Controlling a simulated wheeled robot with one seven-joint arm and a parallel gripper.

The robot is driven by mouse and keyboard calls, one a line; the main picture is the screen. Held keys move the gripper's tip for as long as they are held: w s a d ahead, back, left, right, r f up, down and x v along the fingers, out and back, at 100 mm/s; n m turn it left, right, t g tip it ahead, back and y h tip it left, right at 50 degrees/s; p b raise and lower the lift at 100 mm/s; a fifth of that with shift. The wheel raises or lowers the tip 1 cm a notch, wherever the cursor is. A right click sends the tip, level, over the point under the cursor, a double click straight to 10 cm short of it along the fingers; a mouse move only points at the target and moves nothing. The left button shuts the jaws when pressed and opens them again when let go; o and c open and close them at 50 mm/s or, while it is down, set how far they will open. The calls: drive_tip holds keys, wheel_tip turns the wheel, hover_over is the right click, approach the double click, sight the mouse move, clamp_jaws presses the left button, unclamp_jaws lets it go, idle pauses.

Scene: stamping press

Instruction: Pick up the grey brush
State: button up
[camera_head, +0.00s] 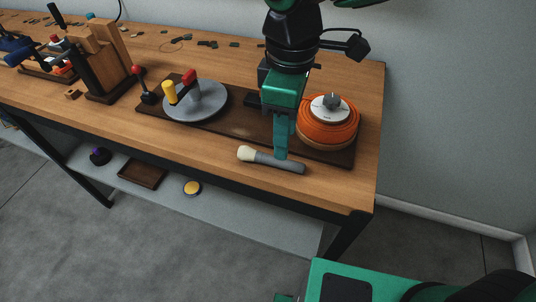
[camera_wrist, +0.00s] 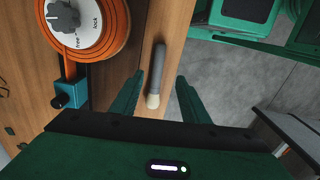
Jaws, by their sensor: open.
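The grey brush (camera_head: 285,162) lies on the wooden bench near its front edge, its cream bristles pointing left. In the wrist view the brush (camera_wrist: 158,68) lies lengthwise between my two fingers, bristles toward the palm. My gripper (camera_head: 281,155) points down over the handle, and its fingertips hide a small part of it. In the wrist view my gripper (camera_wrist: 160,77) is open, with a gap on both sides of the brush. I cannot tell how far the fingertips are above the bench.
An orange round dial unit (camera_head: 328,122) stands close behind and right of my gripper on a dark board (camera_head: 225,128). A grey disc with red and yellow handles (camera_head: 198,102) sits left. A wooden block stand (camera_head: 103,65) is farther left. The bench's front edge is close to the brush.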

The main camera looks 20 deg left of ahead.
sight(271, 160)
drive_tip(key=f, duration=0.8)
drive_tip(key=shift+w+d, duration=0.15)
drive_tip(key=shift+w, duration=0.1)
clamp_jaws()
